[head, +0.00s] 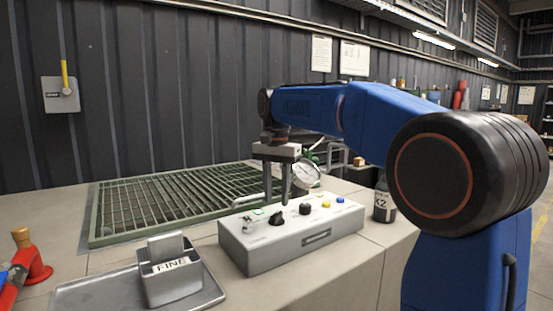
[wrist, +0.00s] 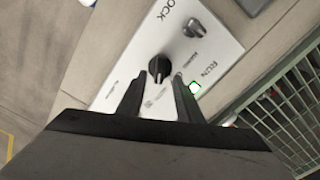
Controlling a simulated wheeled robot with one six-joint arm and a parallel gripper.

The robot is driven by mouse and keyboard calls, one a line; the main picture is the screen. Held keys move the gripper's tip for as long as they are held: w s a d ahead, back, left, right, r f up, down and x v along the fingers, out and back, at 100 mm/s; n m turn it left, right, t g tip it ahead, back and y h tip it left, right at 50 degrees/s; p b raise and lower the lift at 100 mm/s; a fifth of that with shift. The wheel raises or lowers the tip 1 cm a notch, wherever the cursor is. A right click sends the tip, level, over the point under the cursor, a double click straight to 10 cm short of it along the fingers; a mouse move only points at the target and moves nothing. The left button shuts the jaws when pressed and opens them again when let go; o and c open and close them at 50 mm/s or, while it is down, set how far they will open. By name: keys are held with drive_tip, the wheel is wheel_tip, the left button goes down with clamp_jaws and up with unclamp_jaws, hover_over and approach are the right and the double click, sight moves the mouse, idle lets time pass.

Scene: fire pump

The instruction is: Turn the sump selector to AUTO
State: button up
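A pale control box (head: 290,246) stands on the counter with a row of knobs and coloured buttons on its top. My gripper (head: 277,200) points down over its left half, with its two fingers apart and nothing held. A black knob (head: 277,218) is just below the fingertips. In the wrist view, a black knob (wrist: 160,68) lies just beyond the open fingertips (wrist: 166,82). Another black knob (head: 305,208) is farther right on the box. The knob labels are too small to tell which is the sump selector.
A round gauge (head: 306,175) stands behind the box. A dark bottle (head: 383,205) labelled K2 is at its right. A grey holder (head: 172,280) marked FINE sits in a tray (head: 85,297) at front left. A green grating (head: 165,203) lies behind.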

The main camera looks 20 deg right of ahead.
sight(277, 213)
wheel_tip(277, 213, up, 13)
drive_tip(key=shift+f, duration=0.2)
idle(0.4)
drive_tip(key=s+d+f+n+t, duration=0.1)
drive_tip(key=s+d+f+n, duration=0.1)
drive_tip(key=s+f, duration=0.9)
drive_tip(key=s+d+f+n+t, duration=0.2)
drive_tip(key=s+f+n, duration=0.1)
drive_tip(key=s+f, duration=0.8)
drive_tip(key=s+d+f+n+t, duration=0.1)
drive_tip(key=s+d+f+n, duration=0.2)
drive_tip(key=s+f, duration=0.9)
drive_tip(key=shift+f+n+t, duration=0.15)
drive_tip(key=shift+n+t, duration=0.15)
drive_tip(key=shift+t, duration=0.1)
